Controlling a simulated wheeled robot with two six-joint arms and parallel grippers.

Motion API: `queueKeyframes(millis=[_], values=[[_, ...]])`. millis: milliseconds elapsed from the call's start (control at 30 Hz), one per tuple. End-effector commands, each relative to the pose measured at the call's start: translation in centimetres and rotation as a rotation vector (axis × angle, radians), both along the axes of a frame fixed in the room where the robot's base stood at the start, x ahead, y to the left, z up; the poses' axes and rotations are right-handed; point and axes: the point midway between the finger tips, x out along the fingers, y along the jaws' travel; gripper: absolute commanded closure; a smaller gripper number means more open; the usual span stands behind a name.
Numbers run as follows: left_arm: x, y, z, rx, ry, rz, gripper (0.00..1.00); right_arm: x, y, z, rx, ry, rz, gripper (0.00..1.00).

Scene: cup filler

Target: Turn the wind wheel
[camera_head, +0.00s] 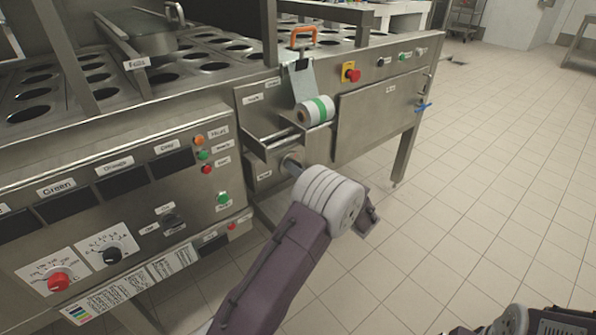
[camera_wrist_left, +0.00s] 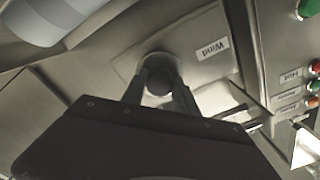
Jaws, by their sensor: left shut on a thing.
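The wind wheel is a small dark round knob (camera_wrist_left: 160,81) on a metal plate, beside a label reading "Wind" (camera_wrist_left: 212,48) in the left wrist view. My left gripper (camera_wrist_left: 158,92) has one finger on each side of the knob and is shut on it. In the head view my left arm reaches up from the bottom to the machine front, below the film roll (camera_head: 317,110). My wrist there hides most of the gripper and the knob.
The steel cup filler (camera_head: 380,112) has an orange-handled clamp (camera_head: 303,38), a red emergency button (camera_head: 353,76), and a control panel with a red knob (camera_head: 58,281) at the left. A blue handle (camera_head: 424,106) sticks out at its right end. The tiled floor (camera_head: 480,200) to the right is clear.

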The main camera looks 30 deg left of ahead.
Motion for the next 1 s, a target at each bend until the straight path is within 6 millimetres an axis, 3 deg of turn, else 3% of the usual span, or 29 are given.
queueKeyframes(millis=[467, 1000], values=[[-0.1, 0.0, 0.1, 0.17, 0.42, 0.001, 1.0, 0.0, 0.0, 1.6, 0.0, 0.0, 0.0, 0.01], [-0.1, 0.0, 0.2, 0.367, 0.896, 0.0, 1.0, 0.0, 0.0, 4.8, 0.0, 0.0, 0.0, 0.01]])
